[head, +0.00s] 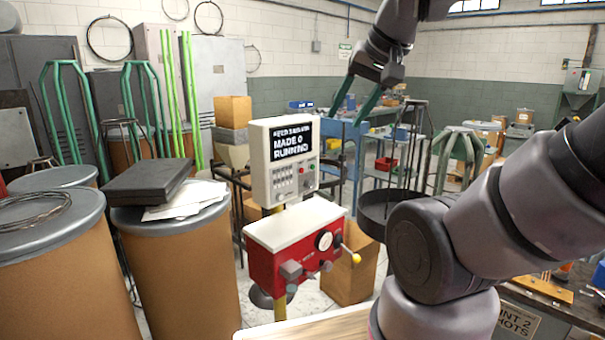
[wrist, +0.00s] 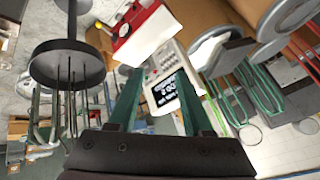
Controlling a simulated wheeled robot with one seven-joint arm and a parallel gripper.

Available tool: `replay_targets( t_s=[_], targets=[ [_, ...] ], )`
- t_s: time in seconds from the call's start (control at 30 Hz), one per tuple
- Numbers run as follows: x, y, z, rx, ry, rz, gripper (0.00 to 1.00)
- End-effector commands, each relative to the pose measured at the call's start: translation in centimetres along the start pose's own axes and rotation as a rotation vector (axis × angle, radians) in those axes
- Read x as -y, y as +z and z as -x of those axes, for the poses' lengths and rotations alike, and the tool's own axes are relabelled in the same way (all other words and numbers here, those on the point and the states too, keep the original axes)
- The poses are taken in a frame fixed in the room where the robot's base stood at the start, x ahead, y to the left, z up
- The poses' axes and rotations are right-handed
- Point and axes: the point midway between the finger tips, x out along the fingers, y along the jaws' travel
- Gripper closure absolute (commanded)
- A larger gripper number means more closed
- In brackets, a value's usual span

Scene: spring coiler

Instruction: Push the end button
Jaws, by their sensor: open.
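The spring coiler's pale control box (head: 284,188) stands upright in the middle of the head view. Its black screen (head: 291,141) reads "MADE 0" and "RUNNING". Below the screen are rows of small keys, with a small red button (head: 303,170) at the right. I cannot read which one is the end button. My gripper (head: 345,120) is open and empty, with two teal fingers, up and to the right of the box in the head view. In the wrist view the control box (wrist: 155,66) shows partly between and beyond the fingertips of my gripper (wrist: 158,72), apparently not touched.
The red machine body (head: 298,257) with a white top, dial and yellow-knobbed lever sits below the box. A dark round tray (head: 372,212) stands to its right. Large brown drums (head: 178,265) stand at left, one bearing a black case (head: 150,180). Blue shelving is behind.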

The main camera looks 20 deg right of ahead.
Motion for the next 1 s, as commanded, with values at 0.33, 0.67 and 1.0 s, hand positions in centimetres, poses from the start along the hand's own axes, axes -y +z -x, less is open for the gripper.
replay_targets(
  t_s=[0.33,0.67,1.0],
  targets=[
    [0.0,0.0,0.0,0.0,0.0,0.0,0.84],
    [0.0,0.0,0.0,0.0,0.0,0.0,1.0],
    [0.0,0.0,0.0,0.0,0.0,0.0,1.0]
  ],
)
